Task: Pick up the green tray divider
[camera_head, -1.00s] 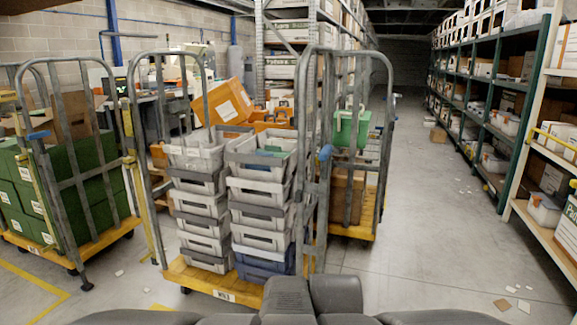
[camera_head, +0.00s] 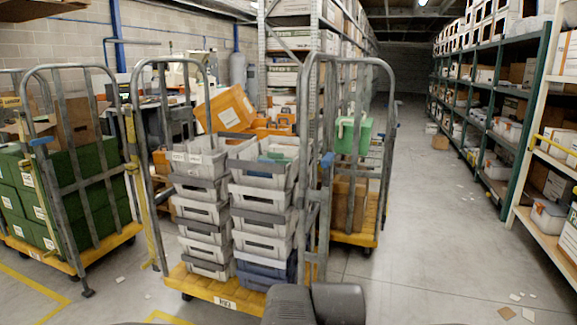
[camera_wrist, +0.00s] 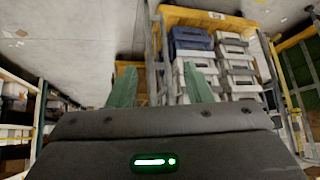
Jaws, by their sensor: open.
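The green tray divider, a small green piece (camera_head: 279,156), shows in the head view inside the top grey tray (camera_head: 256,176) of the right-hand stack on the front roll cage. The tray's rim hides its lower part, and I cannot make it out in the wrist view. My gripper (camera_wrist: 162,88) shows in the wrist view as two green fingers spread apart with nothing between them. The wrist picture is upside down. The tray stacks (camera_wrist: 230,62) are beyond the fingers, apart from them.
The front cage's tube frame (camera_head: 312,160) stands beside the right stack. Another cage holds a green crate (camera_head: 347,135) behind it. A cage of green boxes (camera_head: 90,170) stands at left. The aisle floor (camera_head: 420,220) at right is mostly clear, with scattered scraps.

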